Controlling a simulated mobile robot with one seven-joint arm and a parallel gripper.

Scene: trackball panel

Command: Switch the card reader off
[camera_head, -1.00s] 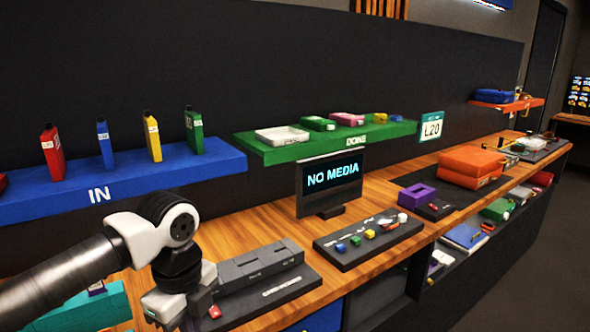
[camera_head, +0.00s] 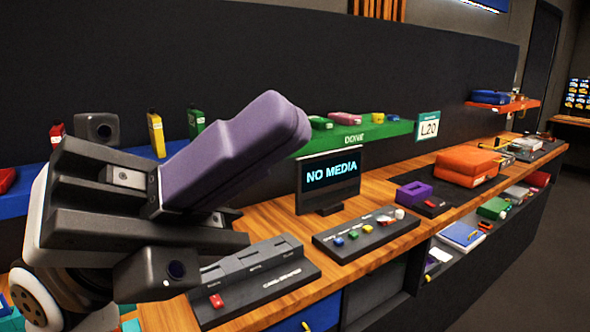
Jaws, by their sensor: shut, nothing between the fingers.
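The card reader (camera_head: 262,282) is a dark grey slotted block on a flat base on the wooden counter, lower centre. A small red switch (camera_head: 216,300) sits at its front left corner. I cannot tell from its shape which way it is set. My gripper (camera_head: 290,118) fills the left of the view, with its purple fingers shut together and empty. The fingers point up and right, in the picture above the card reader, and hide part of the shelves behind. The monitor (camera_head: 330,178) behind the reader is lit and shows "NO MEDIA".
A trackball panel (camera_head: 345,246) with coloured buttons and a white ball lies right of the reader. A purple holder (camera_head: 413,194) and orange cases (camera_head: 467,166) stand further right. Blue and green shelves (camera_head: 352,138) hang along the back wall. Bare counter lies between reader and panel.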

